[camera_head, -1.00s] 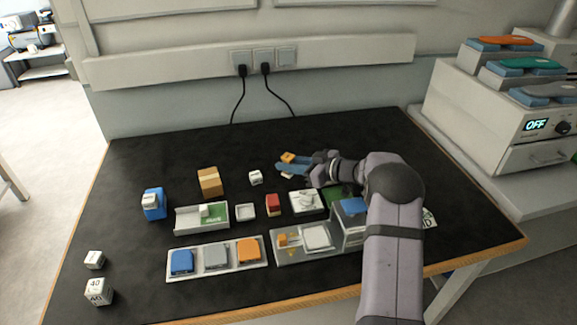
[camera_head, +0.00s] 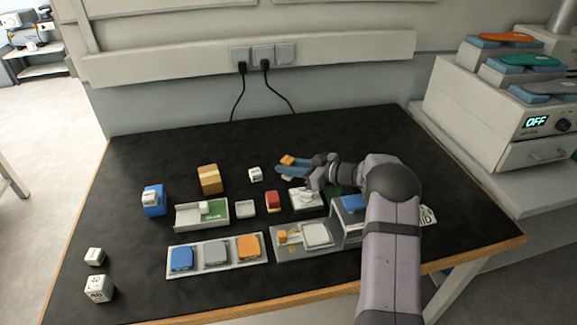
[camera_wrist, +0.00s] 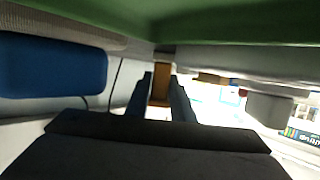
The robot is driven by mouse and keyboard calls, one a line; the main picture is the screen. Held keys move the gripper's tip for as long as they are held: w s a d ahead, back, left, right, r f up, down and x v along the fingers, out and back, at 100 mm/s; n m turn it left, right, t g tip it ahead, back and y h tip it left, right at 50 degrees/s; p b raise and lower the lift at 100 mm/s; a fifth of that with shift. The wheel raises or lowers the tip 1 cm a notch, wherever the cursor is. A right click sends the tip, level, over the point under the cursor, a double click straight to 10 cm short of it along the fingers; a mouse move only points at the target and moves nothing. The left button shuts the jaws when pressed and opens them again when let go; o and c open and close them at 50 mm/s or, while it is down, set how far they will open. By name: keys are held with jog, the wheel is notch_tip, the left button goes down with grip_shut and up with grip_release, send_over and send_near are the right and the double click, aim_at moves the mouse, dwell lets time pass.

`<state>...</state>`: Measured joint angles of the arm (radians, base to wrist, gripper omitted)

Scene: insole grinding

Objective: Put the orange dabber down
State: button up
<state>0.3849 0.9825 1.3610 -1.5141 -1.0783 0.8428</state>
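My gripper (camera_head: 287,166) is above the back middle of the black table, with its blue fingers pointing left. A small orange piece, which looks like the orange dabber (camera_head: 287,160), is at its fingertips. In the wrist view an orange-brown piece (camera_wrist: 161,84) sits between the two dark blue fingers, which close on it. Its lower end is hidden. A long tray (camera_head: 206,265) at the front holds a blue, a grey and an orange pad (camera_head: 248,247). To its right, a grey station (camera_head: 300,256) holds a small orange block (camera_head: 282,238) and a white plate.
A cardboard box (camera_head: 209,179), a blue holder (camera_head: 154,202), white cubes (camera_head: 98,288) and a red block (camera_head: 272,200) stand on the table. A grey machine (camera_head: 520,110) reading OFF is at right. The table's back left is clear.

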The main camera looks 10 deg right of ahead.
jog(key=shift+o, duration=1.1)
jog(key=shift+r, duration=0.35)
jog(key=shift+s+d+r, duration=0.1)
jog(key=shift+d+r, duration=0.1)
jog(key=shift+r, duration=0.05)
jog(key=b+v, duration=0.1)
jog(key=v, duration=0.6)
jog(key=shift+s, duration=0.1)
jog(key=shift+r, duration=0.1)
